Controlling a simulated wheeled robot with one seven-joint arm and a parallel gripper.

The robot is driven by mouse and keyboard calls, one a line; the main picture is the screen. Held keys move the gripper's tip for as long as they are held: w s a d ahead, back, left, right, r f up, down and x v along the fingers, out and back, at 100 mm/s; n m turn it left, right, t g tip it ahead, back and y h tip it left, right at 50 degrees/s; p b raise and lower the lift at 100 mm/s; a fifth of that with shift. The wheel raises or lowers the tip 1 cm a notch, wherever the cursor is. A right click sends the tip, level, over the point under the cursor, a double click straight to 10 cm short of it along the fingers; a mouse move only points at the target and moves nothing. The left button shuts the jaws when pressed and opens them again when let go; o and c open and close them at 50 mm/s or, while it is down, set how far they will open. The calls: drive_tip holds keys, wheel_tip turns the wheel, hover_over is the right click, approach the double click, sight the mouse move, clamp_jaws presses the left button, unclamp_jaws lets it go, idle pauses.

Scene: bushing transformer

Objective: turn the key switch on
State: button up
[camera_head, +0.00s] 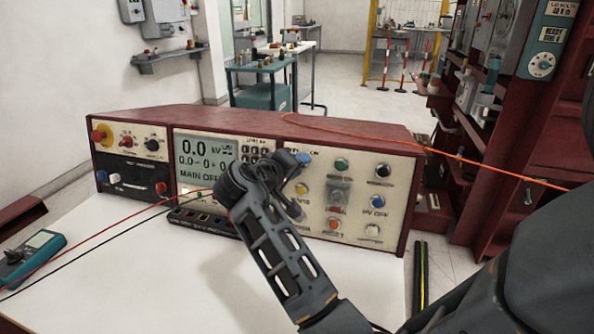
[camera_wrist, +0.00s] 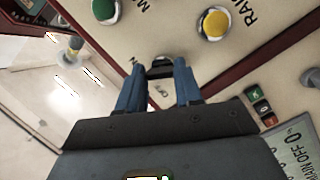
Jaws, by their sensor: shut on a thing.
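The control console (camera_head: 150,118) is a dark red box with a cream front panel, standing on a white table. My gripper (camera_head: 302,160) is at the panel, just right of the display. In the wrist view its two blue fingers (camera_wrist: 160,78) are closed around a small dark knob, which looks like the key switch (camera_wrist: 160,65). Its key and turn position cannot be made out. In the head view my gripper and wrist hide the switch. The display (camera_head: 205,160) reads 0.0 kV and "MAIN OFF".
A green button (camera_wrist: 104,10) and a yellow RAISE button (camera_wrist: 214,23) sit close to the fingers. An orange cable (camera_head: 480,165) crosses over the console top. A multimeter (camera_head: 32,252) lies at the left. The white table (camera_head: 150,285) has free room in front.

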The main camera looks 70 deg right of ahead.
drive_tip(key=shift+f+m+y+b, duration=0.1)
drive_tip(key=shift+m+y+b, duration=0.25)
drive_tip(key=shift+m, duration=0.75)
drive_tip(key=o, duration=1)
drive_tip(key=shift+o, duration=0.2)
drive_tip(key=v, duration=0.8)
drive_tip(key=shift+s+b, duration=0.15)
drive_tip(key=shift+b, duration=0.2)
drive_tip(key=shift+d, duration=0.1)
